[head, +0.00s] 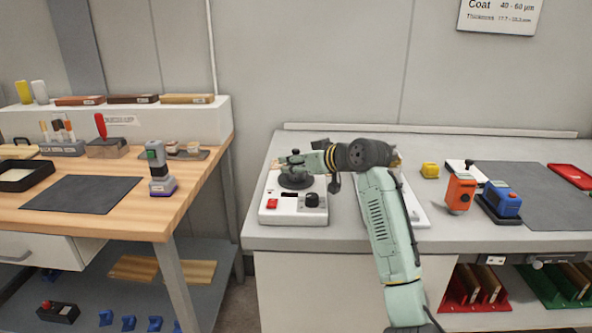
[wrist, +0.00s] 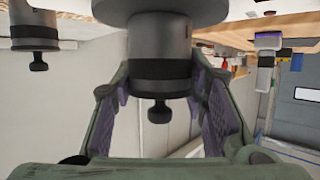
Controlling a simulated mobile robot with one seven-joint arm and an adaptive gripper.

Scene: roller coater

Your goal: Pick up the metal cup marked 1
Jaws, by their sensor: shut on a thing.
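A metal cup (wrist: 160,45) with dark bands and a black knob is between my gripper's two fingers in the wrist view, which looks upside down. A wide grey disc shows at its base; I cannot tell whether they touch. No number is readable on it. My gripper (wrist: 160,82) is shut on this cup, purple pads on either side. In the head view my gripper (head: 290,160) is over the white device (head: 290,216) with a dark round plate (head: 295,181); the cup is too small to make out there. A similar knobbed cup (wrist: 36,36) shows in the wrist view.
On my bench, an orange device (head: 460,191), a blue device (head: 502,198) and a yellow item (head: 430,170) lie right of my arm.

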